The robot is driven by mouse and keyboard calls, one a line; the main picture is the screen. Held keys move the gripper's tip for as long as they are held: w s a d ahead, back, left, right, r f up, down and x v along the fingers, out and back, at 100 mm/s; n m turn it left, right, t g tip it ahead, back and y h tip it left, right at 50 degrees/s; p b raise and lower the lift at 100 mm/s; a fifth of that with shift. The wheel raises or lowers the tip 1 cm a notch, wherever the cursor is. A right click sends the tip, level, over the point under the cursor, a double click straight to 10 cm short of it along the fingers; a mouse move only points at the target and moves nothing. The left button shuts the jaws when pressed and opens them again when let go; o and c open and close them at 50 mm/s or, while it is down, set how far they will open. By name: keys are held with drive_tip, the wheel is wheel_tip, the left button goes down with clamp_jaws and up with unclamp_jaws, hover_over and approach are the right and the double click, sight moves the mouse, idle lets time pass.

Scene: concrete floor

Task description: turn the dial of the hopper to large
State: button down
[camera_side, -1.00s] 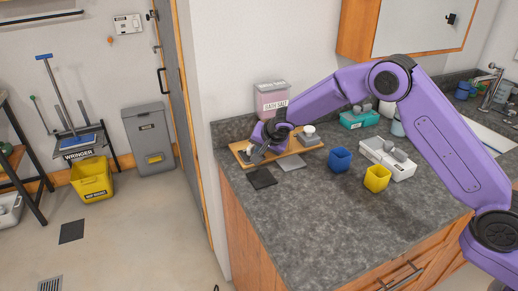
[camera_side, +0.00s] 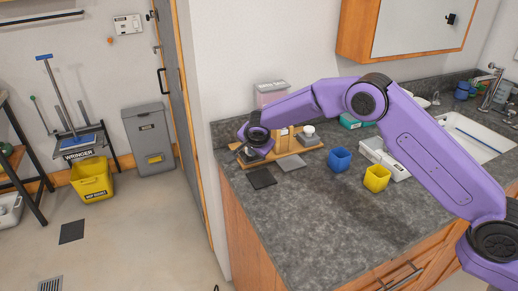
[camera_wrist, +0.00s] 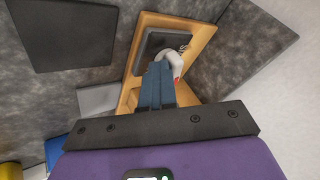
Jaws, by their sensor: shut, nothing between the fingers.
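A tan wooden board (camera_side: 287,153) lies on the counter near its left end, and it also shows in the wrist view (camera_wrist: 203,38). At its end in the wrist view is a dark plate (camera_wrist: 153,42) with white marks too small to read. On the plate is a pale round knob (camera_wrist: 172,56) with a red tip, which looks like the dial. My gripper (camera_wrist: 158,68) is shut and empty, its fingertips right at the knob and partly covering it. I cannot tell whether they touch. In the side view my gripper (camera_side: 253,156) is low over the board's left end.
A dark square (camera_side: 261,178) and a grey square (camera_side: 291,163) lie before the board. A blue cup (camera_side: 339,160), a yellow cup (camera_side: 377,178) and a white box stand to the right. The front counter is clear.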

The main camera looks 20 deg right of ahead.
drive_tip(key=shift+w+a+r, duration=0.2)
drive_tip(key=shift+w+a, duration=0.05)
drive_tip(key=shift+a, duration=0.15)
drive_tip(key=shift+d, duration=0.15)
drive_tip(key=shift+w+d+m, duration=0.15)
drive_tip(key=shift+d, duration=0.35)
drive_tip(key=shift+w+d+m, duration=0.15)
drive_tip(key=shift+d, duration=0.35)
drive_tip(key=shift+s, duration=0.2)
drive_tip(key=s, duration=0.4)
drive_tip(key=shift+s+a, duration=0.1)
drive_tip(key=shift+s, duration=0.2)
drive_tip(key=v, duration=0.9)
drive_tip(key=s+d+r+n+g, duration=0.1)
drive_tip(key=s+d+n, duration=0.5)
drive_tip(key=s, duration=0.8)
drive_tip(key=s+d+r+n+g+y, duration=0.1)
drive_tip(key=s+d+n+g, duration=0.2)
drive_tip(key=s+d+n, duration=0.3)
drive_tip(key=s+d+r+n+g+y, duration=0.1)
drive_tip(key=s+d+n+g, duration=0.2)
drive_tip(key=s+d+n, duration=0.4)
drive_tip(key=s+n, duration=0.6)
drive_tip(key=s, duration=0.8)
drive_tip(key=shift+s, duration=0.4)
